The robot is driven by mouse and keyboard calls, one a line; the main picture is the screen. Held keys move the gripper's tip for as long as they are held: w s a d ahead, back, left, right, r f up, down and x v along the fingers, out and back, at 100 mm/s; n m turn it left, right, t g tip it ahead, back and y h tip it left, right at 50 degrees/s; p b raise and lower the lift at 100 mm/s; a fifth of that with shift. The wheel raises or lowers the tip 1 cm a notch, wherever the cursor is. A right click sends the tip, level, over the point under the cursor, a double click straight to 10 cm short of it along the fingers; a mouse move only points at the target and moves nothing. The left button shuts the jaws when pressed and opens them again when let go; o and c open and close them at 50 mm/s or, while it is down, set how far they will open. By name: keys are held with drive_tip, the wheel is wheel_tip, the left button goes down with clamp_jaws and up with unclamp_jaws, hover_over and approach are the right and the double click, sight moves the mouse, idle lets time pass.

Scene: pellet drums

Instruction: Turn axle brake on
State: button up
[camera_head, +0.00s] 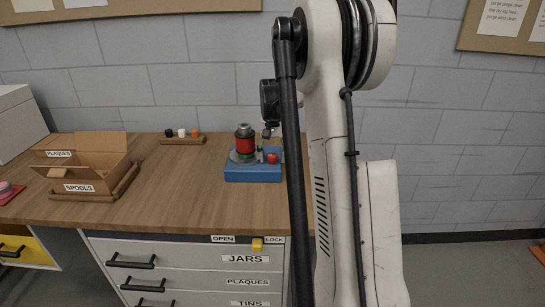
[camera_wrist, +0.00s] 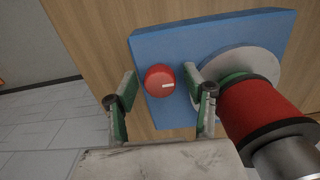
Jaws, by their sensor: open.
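A red round knob (camera_head: 272,157), the only brake-like control I see, sits on the right of a blue base (camera_head: 250,173) on the workbench. In the wrist view the knob (camera_wrist: 158,75) has a short white mark pointing toward picture right. A red spool-like cylinder (camera_head: 244,141) stands upright on a grey disc on the base; it also shows in the wrist view (camera_wrist: 250,105). My gripper (camera_wrist: 160,87) is open, with one green-padded finger on each side of the knob. Gaps show between fingers and knob; whether the fingertips reach its depth is unclear.
The red cylinder stands close beside my right finger in the wrist view. Cardboard boxes marked SPOOLS (camera_head: 79,187) and PLAQUES (camera_head: 59,154) stand at left. A small rack (camera_head: 182,140) stands behind. A yellow slider (camera_head: 257,244) sits between OPEN and LOCK labels above the drawers.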

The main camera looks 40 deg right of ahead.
sight(272, 155)
drive_tip(key=shift+r, duration=0.1)
wheel_tip(272, 155, up, 12)
idle(0.5)
idle(0.4)
drive_tip(key=s+a+r+n+t, duration=0.1)
drive_tip(key=s+a+r, duration=0.15)
drive_tip(key=a, duration=0.55)
drive_tip(key=s+a+r+n+t+h, duration=0.15)
drive_tip(key=s+a, duration=0.25)
drive_tip(key=a, duration=0.4)
drive_tip(key=s+a+r+n+t+y, duration=0.1)
drive_tip(key=s+a+n, duration=0.15)
drive_tip(key=a, duration=0.45)
drive_tip(key=s+a+f+n+t, duration=0.2)
drive_tip(key=s+a+f, duration=0.2)
drive_tip(key=s+a, duration=0.3)
drive_tip(key=s+a+f+n+t, duration=0.1)
drive_tip(key=s+a+f, duration=0.2)
drive_tip(key=s+a, duration=0.5)
drive_tip(key=shift+s+f+n+t, duration=0.35)
drive_tip(key=shift+s+n, duration=0.05)
drive_tip(key=shift+s, duration=0.05)
